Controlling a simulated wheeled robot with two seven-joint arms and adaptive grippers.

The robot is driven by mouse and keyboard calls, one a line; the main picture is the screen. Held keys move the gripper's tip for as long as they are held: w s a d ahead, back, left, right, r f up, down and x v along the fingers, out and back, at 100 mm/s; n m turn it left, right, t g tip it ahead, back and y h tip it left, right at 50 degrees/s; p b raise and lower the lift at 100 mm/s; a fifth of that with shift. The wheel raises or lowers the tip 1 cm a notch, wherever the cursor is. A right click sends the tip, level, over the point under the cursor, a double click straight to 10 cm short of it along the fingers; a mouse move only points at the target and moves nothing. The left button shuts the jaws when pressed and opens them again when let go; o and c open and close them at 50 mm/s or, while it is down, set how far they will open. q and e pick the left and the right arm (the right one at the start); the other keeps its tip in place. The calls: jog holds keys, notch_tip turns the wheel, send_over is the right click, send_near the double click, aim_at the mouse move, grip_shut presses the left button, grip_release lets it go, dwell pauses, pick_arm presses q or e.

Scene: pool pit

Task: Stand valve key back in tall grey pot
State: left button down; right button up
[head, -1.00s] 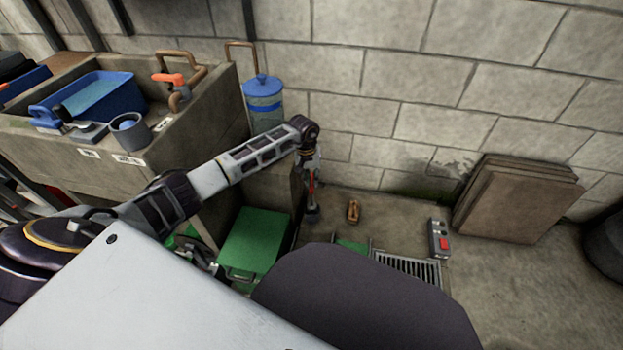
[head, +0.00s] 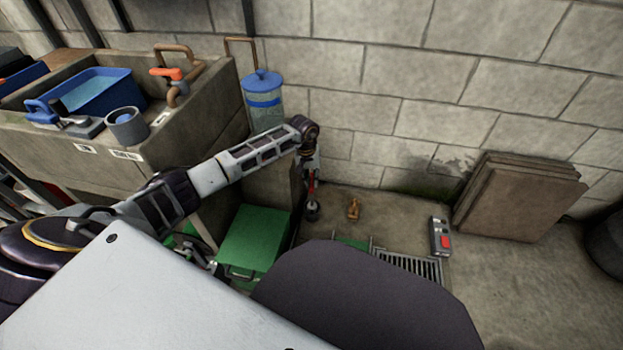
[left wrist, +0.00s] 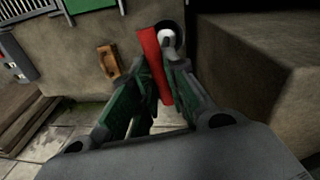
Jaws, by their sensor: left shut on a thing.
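My left gripper (head: 311,176) points down beside the sink's front corner, above the floor near the wall. It is shut on a red bar, which I take to be the valve key (head: 311,188). In the left wrist view the red valve key (left wrist: 152,62) sits between the green fingers of the left gripper (left wrist: 158,75). A pale knob inside a dark round shape shows by its far end; I cannot tell whether this belongs to the key. A grey pot (head: 127,128) stands on the sink's edge, apart from the gripper. My right gripper is not in view.
The concrete sink (head: 190,130) holds a blue basin (head: 100,92). A blue-lidded canister (head: 263,100) stands behind its corner. A green box (head: 252,240), a small brown object (head: 353,209), a grate (head: 410,266) and a red-button box (head: 440,238) are on the floor. Brown boards (head: 520,197) lean on the wall.

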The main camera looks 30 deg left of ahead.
pick_arm(q)
jog(key=shift+f+b, duration=1.3)
dwell(0.9)
jog(key=shift+a+f+b, duration=0.1)
jog(key=shift+f+b, duration=0.65)
jog(key=shift+f, duration=0.6)
dwell(2.0)
jog(key=c, duration=1.3)
grip_release()
jog(key=shift+c, duration=0.2)
jog(key=shift+r, duration=0.1)
